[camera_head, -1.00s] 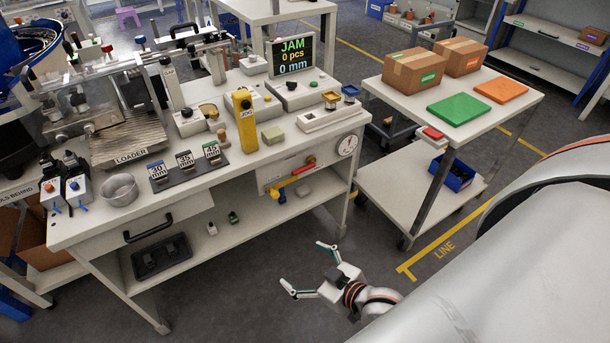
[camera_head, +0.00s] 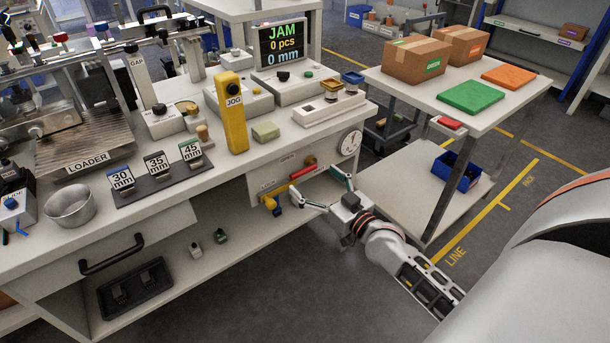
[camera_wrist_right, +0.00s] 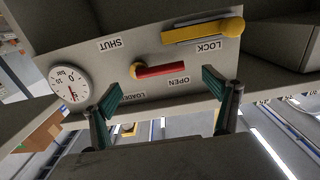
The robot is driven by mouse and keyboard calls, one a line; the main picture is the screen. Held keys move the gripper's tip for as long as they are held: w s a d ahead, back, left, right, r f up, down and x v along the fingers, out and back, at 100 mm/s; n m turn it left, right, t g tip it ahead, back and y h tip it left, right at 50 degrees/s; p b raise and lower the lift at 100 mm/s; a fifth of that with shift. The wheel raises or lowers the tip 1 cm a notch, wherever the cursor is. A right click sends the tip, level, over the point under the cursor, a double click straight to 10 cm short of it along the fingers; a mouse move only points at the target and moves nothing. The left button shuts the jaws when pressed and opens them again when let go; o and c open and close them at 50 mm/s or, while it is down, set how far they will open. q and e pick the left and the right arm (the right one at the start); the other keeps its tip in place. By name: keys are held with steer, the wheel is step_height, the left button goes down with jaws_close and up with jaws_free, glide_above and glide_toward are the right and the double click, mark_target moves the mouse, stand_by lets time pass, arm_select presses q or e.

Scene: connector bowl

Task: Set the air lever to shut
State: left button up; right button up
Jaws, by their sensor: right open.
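In the right wrist view, which is upside down, the lever (camera_wrist_right: 163,69) lies roughly level across the panel. Its bar end is beside the OPEN label (camera_wrist_right: 178,81); the SHUT label (camera_wrist_right: 122,44) is on the other side of its round end. My right gripper (camera_head: 318,187) is open and empty in front of the panel. In the wrist view its fingertips (camera_wrist_right: 160,90) are spread to either side of the lever, apart from it. My left gripper is not in view.
A yellow bar (camera_wrist_right: 195,33) beside a LOCK label is close to the lever. A pressure gauge (camera_head: 349,143) is at the panel's right. The benchtop overhangs the panel. The floor before the bench is clear.

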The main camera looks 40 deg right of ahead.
mark_target(305, 173)
steer(key=shift+w+f, duration=0.2)
steer(key=shift+w, duration=1.3)
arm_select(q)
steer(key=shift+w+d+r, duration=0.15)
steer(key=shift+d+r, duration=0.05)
arm_select(e)
steer(key=shift+w+r, duration=0.1)
steer(key=shift+w, duration=0.25)
steer(key=c, duration=1.6)
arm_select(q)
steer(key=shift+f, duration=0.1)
